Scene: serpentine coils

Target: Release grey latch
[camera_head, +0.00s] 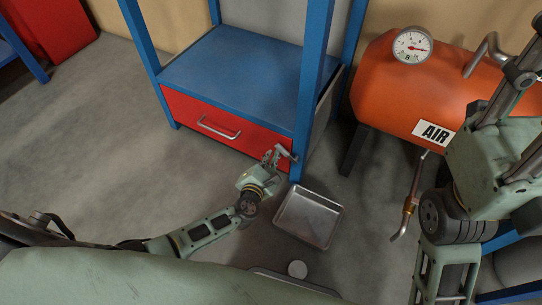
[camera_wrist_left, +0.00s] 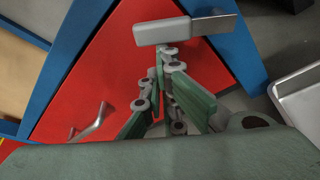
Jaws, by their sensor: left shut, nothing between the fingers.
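The grey latch (camera_head: 286,153) is a small bar at the right end of the red drawer front (camera_head: 225,124), beside the blue post. In the left wrist view the latch (camera_wrist_left: 183,31) is a light grey block with a flat metal plate on its right. My left gripper (camera_head: 273,154) is shut and empty, with its fingertips just at the latch. In the left wrist view the fingertips (camera_wrist_left: 167,52) sit just below the grey block; whether they touch it I cannot tell. My right arm fills the right edge of the head view, and its gripper does not show.
The drawer has a metal pull handle (camera_head: 218,129). A metal tray (camera_head: 309,217) lies on the floor right of my left gripper. An orange air tank (camera_head: 385,85) with a gauge (camera_head: 412,45) stands at the right. The floor left of the drawer is clear.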

